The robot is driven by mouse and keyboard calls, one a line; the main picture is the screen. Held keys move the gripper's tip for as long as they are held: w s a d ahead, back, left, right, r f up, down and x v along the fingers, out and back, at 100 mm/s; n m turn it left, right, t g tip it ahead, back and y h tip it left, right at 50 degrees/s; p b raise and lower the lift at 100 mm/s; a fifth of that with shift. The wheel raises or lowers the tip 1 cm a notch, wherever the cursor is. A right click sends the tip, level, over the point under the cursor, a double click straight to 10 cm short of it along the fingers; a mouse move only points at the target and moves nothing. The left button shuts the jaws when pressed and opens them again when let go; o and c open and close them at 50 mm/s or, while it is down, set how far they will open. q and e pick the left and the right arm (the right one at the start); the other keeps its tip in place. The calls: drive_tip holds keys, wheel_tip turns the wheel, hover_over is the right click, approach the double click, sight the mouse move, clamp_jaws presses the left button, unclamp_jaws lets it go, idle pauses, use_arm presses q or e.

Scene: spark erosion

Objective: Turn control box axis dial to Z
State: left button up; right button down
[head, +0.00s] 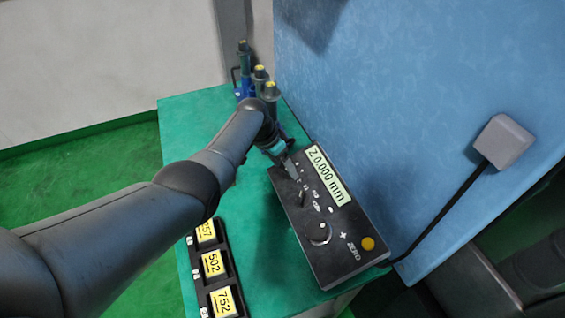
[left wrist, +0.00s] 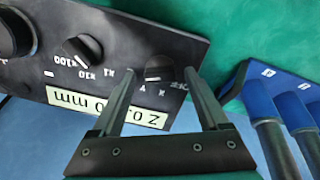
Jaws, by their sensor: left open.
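The dark control box (head: 338,262) lies on the green table, and its display (head: 326,177) reads "Z 0.000 mm". My left gripper (head: 293,171) is over the far end of the box, by the axis dial. In the left wrist view the axis dial (left wrist: 159,68) shows between the two fingers of the open left gripper (left wrist: 160,75). I cannot tell whether the fingers touch it. Small letters sit beside the dial, and its exact pointing is unclear. The multiplier dial (left wrist: 82,48), marked X1, X10 and X100, is beside it. My right gripper is not in view.
A large round knob (head: 319,234) and a yellow button (head: 368,243) are on the box. Several yellow-labelled blocks (head: 213,263) sit in a black rack. Blue-based tool holders (head: 244,88) stand behind the gripper. A blue panel (head: 430,90) rises at the right.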

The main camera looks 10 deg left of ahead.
use_arm(q)
drive_tip(key=shift+a+r+p, duration=0.15)
drive_tip(key=shift+r+p, duration=0.2)
drive_tip(key=shift+r, duration=0.1)
drive_tip(key=p+v, duration=0.3)
drive_tip(key=v, duration=0.2)
wheel_tip(320, 180, up, 8)
drive_tip(key=p, duration=0.1)
hover_over(278, 179)
drive_tip(key=s+a, duration=0.2)
drive_tip(key=a, duration=0.1)
drive_tip(key=shift+w+r, duration=0.1)
drive_tip(key=shift+r, duration=0.25)
